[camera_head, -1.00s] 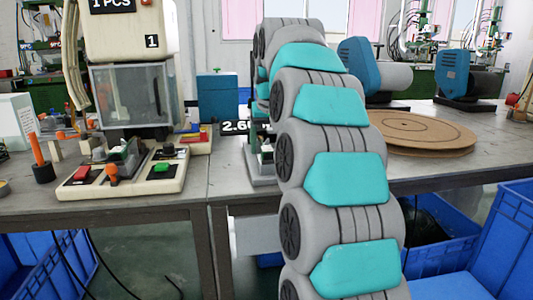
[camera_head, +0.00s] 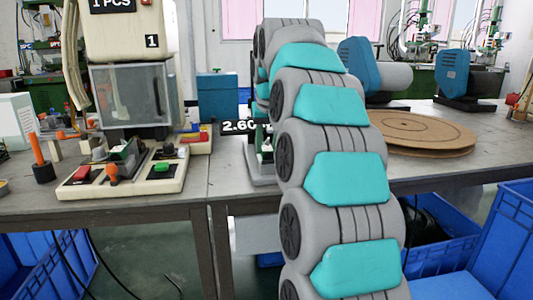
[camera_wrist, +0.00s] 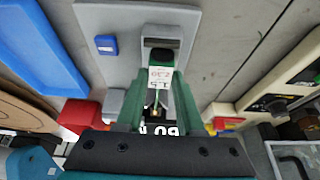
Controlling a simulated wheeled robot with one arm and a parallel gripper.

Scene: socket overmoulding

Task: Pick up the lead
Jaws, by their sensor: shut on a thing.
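My gripper (camera_wrist: 158,82) shows in the wrist view, its two green fingers close together over a grey plate (camera_wrist: 112,20). The fingers are shut on a thin thing between them. A small brass-coloured bit of the lead (camera_wrist: 157,97) shows between the fingers; the rest of it is hidden or too small to make out. A white label with figures and a dark-slotted device (camera_wrist: 162,55) lie just past the fingertips.
A cream base with red and green buttons (camera_head: 122,180) stands on the grey table, left of my arm. A brown round board (camera_head: 420,133) lies to the right. Blue crates (camera_head: 508,225) stand below the table edge. A red block (camera_wrist: 78,113) is beside the plate.

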